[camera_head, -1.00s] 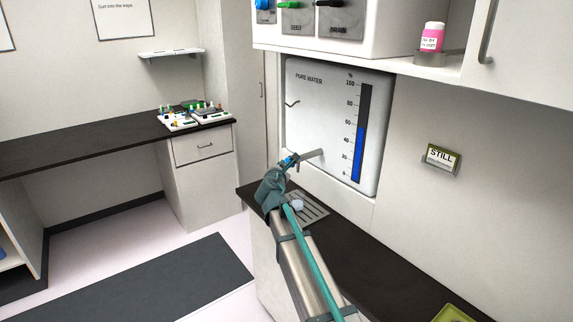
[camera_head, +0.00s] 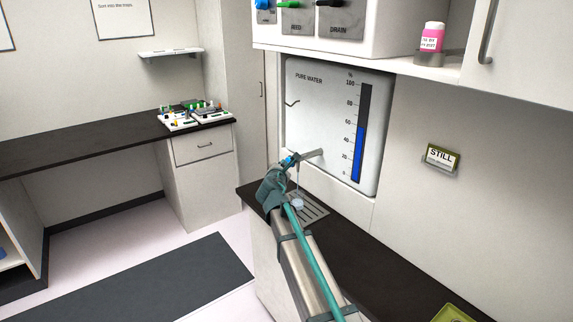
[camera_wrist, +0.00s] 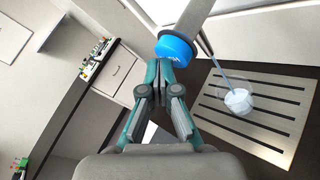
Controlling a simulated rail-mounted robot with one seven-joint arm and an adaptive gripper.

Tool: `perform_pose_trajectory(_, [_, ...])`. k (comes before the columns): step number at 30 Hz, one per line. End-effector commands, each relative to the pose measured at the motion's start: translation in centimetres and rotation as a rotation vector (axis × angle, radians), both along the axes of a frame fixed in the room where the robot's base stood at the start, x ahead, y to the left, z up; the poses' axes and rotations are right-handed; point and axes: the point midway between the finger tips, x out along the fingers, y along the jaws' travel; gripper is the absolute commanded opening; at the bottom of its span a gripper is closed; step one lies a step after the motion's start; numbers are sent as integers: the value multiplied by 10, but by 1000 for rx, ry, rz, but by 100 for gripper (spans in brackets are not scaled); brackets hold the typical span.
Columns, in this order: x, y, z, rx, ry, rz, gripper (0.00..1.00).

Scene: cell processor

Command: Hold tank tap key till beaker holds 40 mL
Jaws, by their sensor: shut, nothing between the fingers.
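The pure water tank panel (camera_head: 325,120) is on the wall, with a blue level bar reaching a little above 50 on its scale. Its tap spout (camera_head: 310,155) sticks out, and the blue tap key (camera_wrist: 174,48) shows at its end in the wrist view. My gripper (camera_wrist: 165,66) is shut and empty, its fingertips at the blue key and seemingly touching it. A thin stream (camera_wrist: 219,70) runs from the spout into the clear beaker (camera_wrist: 238,101) on the slotted drip tray (camera_wrist: 268,133). The beaker holds some pale liquid; its amount is not readable. My arm partly hides the beaker in the head view.
A dark counter (camera_head: 365,250) runs along the tank wall, with a green tray (camera_head: 455,313) at its near end. A pink-labelled bottle (camera_head: 432,38) stands on the shelf above.

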Motion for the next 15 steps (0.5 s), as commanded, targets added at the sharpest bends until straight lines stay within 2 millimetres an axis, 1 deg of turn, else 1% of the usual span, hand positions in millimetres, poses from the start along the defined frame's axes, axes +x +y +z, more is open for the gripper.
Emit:
perform_pose_trajectory(9, [-10, 11, -1, 0, 1, -1, 0])
perform_pose_trajectory(15, [-11, 14, 0, 0, 0, -1, 0])
